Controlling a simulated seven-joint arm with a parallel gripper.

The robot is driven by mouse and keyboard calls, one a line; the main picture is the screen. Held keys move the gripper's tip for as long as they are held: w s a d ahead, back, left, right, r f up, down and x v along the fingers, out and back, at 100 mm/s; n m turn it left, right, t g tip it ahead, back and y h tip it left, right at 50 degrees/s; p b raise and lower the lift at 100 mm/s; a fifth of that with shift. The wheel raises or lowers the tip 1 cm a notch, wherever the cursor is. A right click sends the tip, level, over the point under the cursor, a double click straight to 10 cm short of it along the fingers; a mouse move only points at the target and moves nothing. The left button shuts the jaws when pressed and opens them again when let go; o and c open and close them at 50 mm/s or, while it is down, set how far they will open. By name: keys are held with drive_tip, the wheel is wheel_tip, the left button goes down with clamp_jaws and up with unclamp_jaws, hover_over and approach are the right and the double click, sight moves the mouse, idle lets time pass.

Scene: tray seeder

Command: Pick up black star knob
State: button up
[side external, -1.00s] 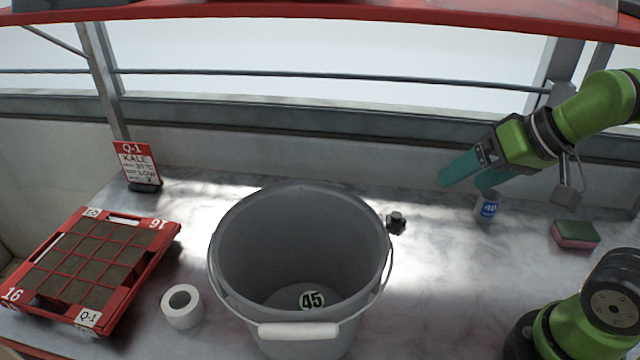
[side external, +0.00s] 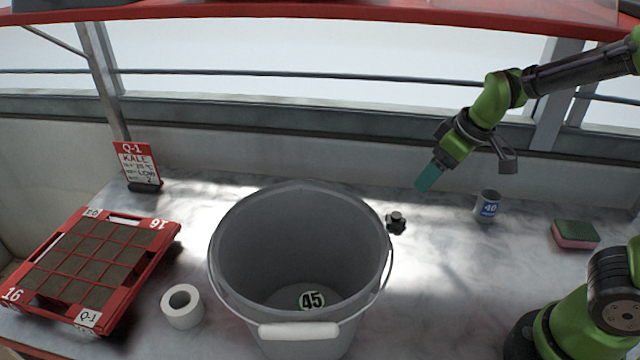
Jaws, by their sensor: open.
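The black star knob (side external: 396,222) lies on the grey table just right of the bucket's rim, close beside the bucket. My gripper (side external: 427,179) hangs in the air above and to the right of the knob, its teal fingers pointing down and to the left. It is empty and apart from the knob. The two fingers overlap in this view, so the gap between them is hidden.
A large grey bucket (side external: 228,232) marked 45 stands in the middle. A small can (side external: 487,206) and a sponge (side external: 574,235) are to the right. A tape roll (side external: 182,307), red seed tray (side external: 137,283) and sign (side external: 137,163) are on the left.

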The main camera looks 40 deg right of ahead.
sight(397, 215)
drive_tip(key=x, duration=1.6)
drive_tip(key=shift+w+f, duration=0.1)
drive_tip(key=shift+f, duration=0.25)
drive_tip(key=c, duration=1.1)
drive_tip(key=shift+r, duration=0.2)
